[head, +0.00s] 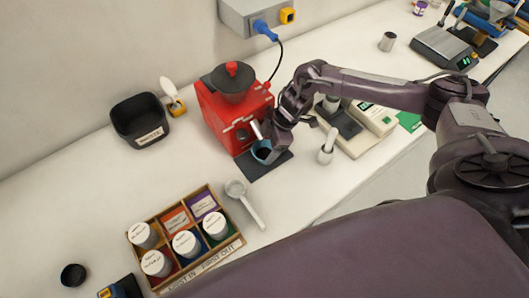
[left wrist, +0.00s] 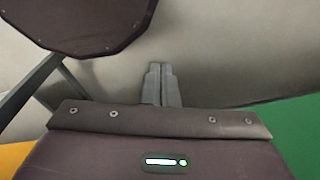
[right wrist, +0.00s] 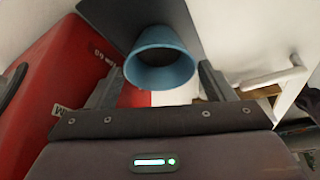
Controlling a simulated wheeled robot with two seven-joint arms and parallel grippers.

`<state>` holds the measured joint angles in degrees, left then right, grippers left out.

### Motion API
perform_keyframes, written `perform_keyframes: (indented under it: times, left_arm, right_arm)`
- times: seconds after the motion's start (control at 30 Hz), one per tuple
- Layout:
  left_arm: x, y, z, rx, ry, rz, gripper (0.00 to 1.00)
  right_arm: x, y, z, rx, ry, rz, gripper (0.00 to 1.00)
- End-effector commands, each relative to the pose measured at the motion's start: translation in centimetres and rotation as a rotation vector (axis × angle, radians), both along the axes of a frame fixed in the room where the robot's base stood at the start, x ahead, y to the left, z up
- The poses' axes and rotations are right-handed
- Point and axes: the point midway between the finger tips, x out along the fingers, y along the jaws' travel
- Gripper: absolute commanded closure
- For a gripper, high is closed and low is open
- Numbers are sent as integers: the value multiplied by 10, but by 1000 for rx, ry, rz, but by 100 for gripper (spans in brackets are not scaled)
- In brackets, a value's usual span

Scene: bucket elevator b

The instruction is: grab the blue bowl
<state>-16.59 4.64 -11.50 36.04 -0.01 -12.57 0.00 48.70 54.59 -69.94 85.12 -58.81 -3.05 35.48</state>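The blue bowl (head: 262,152) sits on a dark plate at the front of the red machine (head: 235,106), and its inside looks dark. In the right wrist view the bowl (right wrist: 160,60) lies just beyond the fingers, roughly between them. My right gripper (head: 268,137) is at the bowl; its fingers (right wrist: 157,88) stand wide apart with nothing visibly held. Whether a finger touches the bowl I cannot tell. My left gripper (left wrist: 161,85) shows only in the left wrist view, its fingers together and empty, away from the bowl.
A long-handled scoop (head: 243,203) lies in front of the bowl, and a divided box of jars (head: 187,235) stands at front left. A black bin (head: 140,120) is left of the machine. A device (head: 345,122) and a small handled tool (head: 327,147) are right of the bowl.

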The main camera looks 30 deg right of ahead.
Motion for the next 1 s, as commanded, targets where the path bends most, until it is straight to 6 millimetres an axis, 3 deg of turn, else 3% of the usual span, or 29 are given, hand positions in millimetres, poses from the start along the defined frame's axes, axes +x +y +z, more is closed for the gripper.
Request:
perform_keyframes:
  times: [0.03, 0.27, 0.57, 0.83, 1.0]
  left_arm:
    - [-3, 0, 0, 1, 4, 0, 100]
    - [-14, 1, -2, 2, 21, 0, 100]
    - [-16, 1, -5, 2, 23, 0, 100]
    - [-15, 1, -25, 2, 22, 1, 100]
    - [-14, 1, -34, 1, 21, 1, 100]
  right_arm:
    - [0, 0, 0, 0, 0, 0, 32]
    - [0, 0, 1, 1, 0, 0, 60]
    - [0, 0, 4, 2, -2, 1, 60]
    - [1, 0, 33, 1, -7, 0, 60]
    - [-30, -18, 32, -4, 1, -1, 60]
